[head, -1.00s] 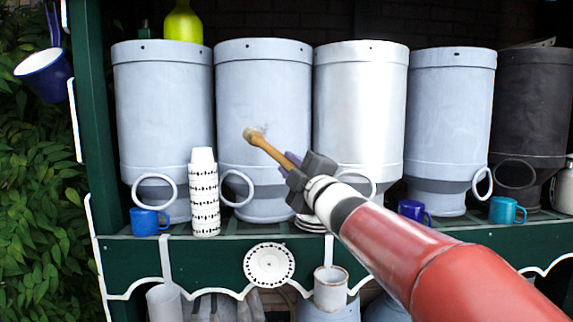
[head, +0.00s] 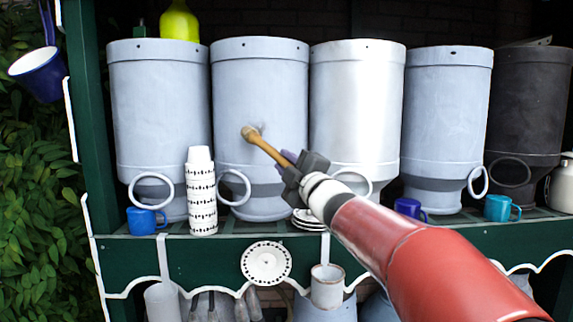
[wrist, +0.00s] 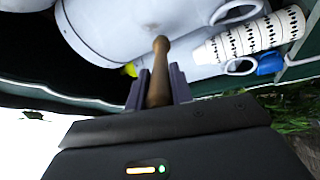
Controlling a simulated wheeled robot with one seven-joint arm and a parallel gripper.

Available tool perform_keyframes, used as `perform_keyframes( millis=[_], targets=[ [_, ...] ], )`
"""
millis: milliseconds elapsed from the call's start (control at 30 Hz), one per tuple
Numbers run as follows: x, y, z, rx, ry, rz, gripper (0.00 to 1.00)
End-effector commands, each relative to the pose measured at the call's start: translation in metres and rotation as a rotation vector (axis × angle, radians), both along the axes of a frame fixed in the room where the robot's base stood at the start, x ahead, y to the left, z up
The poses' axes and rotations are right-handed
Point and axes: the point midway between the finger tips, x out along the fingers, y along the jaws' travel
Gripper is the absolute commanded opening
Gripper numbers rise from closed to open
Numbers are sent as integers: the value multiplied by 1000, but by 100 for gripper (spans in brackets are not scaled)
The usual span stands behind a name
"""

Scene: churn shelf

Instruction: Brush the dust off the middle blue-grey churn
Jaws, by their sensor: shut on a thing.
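The middle blue-grey churn (head: 262,85) stands second from the left on the shelf, upright, with a dark band and a ring handle low down. It also fills much of the wrist view (wrist: 115,30). My gripper (head: 290,163) is shut on the wooden handle of a brush (head: 268,148), in front of the churn's lower right. The brush (wrist: 158,75) points up and left, its head against or just before the churn's middle; I cannot tell if it touches. A faint greyish smudge shows beside the head. Any other dust is too faint to tell.
Another blue-grey churn (head: 160,90) stands left, and a white one (head: 355,90) close right. Stacked patterned cups (head: 201,195) and a blue mug (head: 146,221) stand in front at left. Plates (head: 308,220) and a purple-blue mug (head: 409,208) sit near my arm.

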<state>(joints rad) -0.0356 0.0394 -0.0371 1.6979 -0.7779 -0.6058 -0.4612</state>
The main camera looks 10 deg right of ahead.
Motion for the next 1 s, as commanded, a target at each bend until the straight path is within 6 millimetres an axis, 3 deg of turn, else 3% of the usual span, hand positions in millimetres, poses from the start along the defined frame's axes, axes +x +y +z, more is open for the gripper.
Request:
perform_keyframes(
  millis=[1000],
  targets=[
    [14,-8,1,-1,-1,-3,0]
  ],
)
